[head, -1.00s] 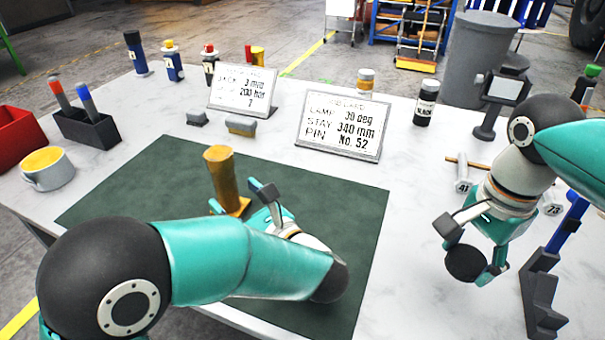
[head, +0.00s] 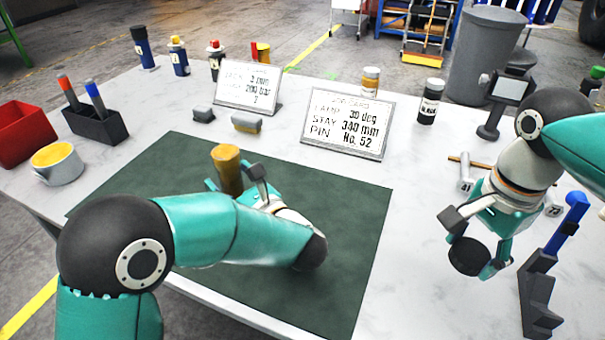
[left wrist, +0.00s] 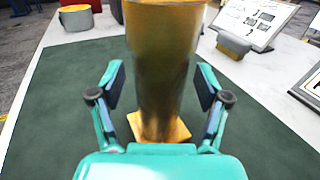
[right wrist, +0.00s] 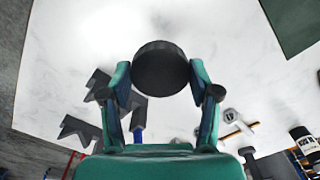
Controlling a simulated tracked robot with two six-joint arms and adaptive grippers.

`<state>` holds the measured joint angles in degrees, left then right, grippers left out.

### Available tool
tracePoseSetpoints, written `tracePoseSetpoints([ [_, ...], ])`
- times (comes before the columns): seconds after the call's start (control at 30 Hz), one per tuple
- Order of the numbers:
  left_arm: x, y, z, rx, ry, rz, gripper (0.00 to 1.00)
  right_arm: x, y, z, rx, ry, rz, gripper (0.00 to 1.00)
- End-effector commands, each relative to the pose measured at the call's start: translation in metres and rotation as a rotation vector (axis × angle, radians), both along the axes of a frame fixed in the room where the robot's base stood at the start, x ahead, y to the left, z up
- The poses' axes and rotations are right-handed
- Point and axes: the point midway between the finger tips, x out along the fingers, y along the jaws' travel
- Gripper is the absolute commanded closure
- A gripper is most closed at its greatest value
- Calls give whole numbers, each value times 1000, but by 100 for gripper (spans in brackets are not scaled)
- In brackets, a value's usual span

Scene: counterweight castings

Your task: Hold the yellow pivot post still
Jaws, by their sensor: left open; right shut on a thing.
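The yellow pivot post (head: 227,170) stands upright on the dark green mat (head: 150,180). In the left wrist view the post (left wrist: 163,75) rises from a square yellow foot between the two fingers of my left gripper (left wrist: 160,85). That gripper is open, with a gap visible between each finger pad and the post. In the head view, my left gripper (head: 236,180) partly hides the post's lower part. My right gripper (head: 470,244) is shut on a round black disc (head: 467,257), held in the air at the right. The disc also shows in the right wrist view (right wrist: 161,68).
A mug (head: 57,163) and a pen holder (head: 96,125) are at the left. The mat's right part is clear.

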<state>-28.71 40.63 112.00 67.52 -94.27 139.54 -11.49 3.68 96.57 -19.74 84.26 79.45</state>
Motion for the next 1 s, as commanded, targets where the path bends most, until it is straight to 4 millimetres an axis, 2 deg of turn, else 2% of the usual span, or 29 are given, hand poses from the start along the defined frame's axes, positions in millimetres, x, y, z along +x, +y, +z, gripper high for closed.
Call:
tracePoseSetpoints([
  [0.2, 0, 0, 0, 0, 0, -1, 24, 0, 0, 0, 0, 0, 0, 52],
  [0.67, 0, -1, 0, 1, 1, -1, 100, 0, 0, 0, 0, 0, -1, 52],
  [1.0, 0, -1, 2, 1, -4, -2, 100, 0, -1, 0, 0, 0, -1, 52],
])
